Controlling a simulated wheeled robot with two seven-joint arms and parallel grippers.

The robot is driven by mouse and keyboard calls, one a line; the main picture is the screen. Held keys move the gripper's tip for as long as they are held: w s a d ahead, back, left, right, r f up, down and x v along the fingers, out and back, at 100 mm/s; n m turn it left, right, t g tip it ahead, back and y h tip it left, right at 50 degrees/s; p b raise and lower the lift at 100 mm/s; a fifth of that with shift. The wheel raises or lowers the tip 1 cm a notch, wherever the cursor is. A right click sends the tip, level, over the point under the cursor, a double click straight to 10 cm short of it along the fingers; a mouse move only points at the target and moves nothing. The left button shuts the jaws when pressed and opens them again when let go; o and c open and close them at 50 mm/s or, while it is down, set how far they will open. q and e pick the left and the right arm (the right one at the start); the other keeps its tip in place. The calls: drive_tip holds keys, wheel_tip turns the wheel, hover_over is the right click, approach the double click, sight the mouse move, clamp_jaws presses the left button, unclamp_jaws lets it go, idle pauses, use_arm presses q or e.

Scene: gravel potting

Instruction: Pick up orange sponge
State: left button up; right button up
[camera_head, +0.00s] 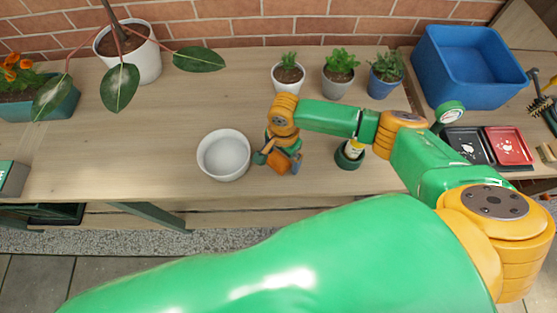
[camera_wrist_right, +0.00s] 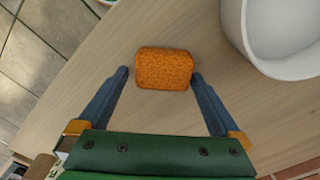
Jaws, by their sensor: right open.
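The orange sponge (camera_wrist_right: 165,69) is a small rounded block lying on the wooden table. In the wrist view it lies between the tips of my right gripper (camera_wrist_right: 160,75), close to the right-hand finger, with a gap on the left side. In the head view the sponge (camera_head: 279,163) is partly hidden under my right gripper (camera_head: 281,161), which points down over it. The right gripper is open, and its blue-grey fingers are on either side of the sponge. My left gripper is not in view.
A white bowl (camera_head: 224,155) stands just left of the right gripper. A dark green-based bottle (camera_head: 348,158) stands to its right. Three small potted plants line the back, with a blue bin (camera_head: 467,68) at the back right.

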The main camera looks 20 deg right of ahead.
drive_tip(key=shift+w+f, duration=0.1)
drive_tip(key=shift+w, duration=0.15)
drive_tip(key=shift+c, duration=0.2)
drive_tip(key=shift+s, duration=0.2)
drive_tip(key=c, duration=1.1)
drive_tip(key=shift+c, duration=1.1)
drive_tip(key=shift+w, duration=0.1)
